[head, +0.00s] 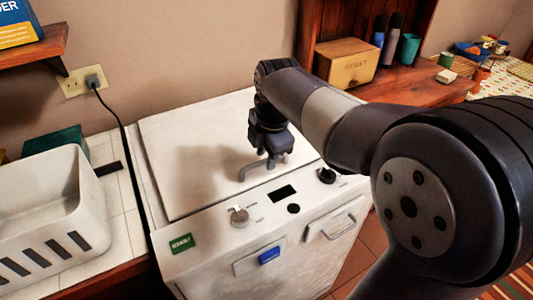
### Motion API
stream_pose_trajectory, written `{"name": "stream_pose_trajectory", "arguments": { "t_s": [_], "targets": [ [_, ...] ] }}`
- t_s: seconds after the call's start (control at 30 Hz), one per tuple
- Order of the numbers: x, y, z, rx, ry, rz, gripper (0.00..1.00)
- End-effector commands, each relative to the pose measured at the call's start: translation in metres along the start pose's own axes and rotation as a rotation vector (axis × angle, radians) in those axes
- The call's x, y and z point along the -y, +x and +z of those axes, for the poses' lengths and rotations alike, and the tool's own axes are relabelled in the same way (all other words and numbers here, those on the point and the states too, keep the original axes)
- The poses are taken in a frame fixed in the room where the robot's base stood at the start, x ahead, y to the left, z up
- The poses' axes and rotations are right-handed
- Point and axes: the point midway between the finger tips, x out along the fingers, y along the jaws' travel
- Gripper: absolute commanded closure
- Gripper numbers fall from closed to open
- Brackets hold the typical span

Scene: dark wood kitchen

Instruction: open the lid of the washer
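The white washer (265,238) stands in the middle of the head view. Its flat white lid (190,150) is down, covering the top behind the control strip. A grey bent handle (248,171) shows at the lid's front edge. My gripper (272,163) points down at the handle's right part, at or just above it. The fingers overlap the handle in this view, so I cannot tell whether they touch it or are closed on it. My arm comes in from the right and hides part of the lid's right side.
The control strip has a silver knob (239,216), a dark display (283,193) and a black knob (327,175). A white slotted basket (45,205) stands on the left counter. A black cord (124,140) runs down beside the washer. A wooden box (346,66) sits back right.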

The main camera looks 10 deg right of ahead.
Motion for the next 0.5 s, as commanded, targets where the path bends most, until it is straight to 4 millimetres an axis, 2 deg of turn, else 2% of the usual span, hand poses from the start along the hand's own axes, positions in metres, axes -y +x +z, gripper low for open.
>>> {"name": "stream_pose_trajectory", "arguments": {
  "t_s": [0.17,0.5],
  "targets": [
    [0.0000,-0.0001,0.0000,0.000,0.000,0.000,0.67],
    [0.0000,-0.0003,0.0001,0.000,0.000,0.000,0.94]
  ]
}}
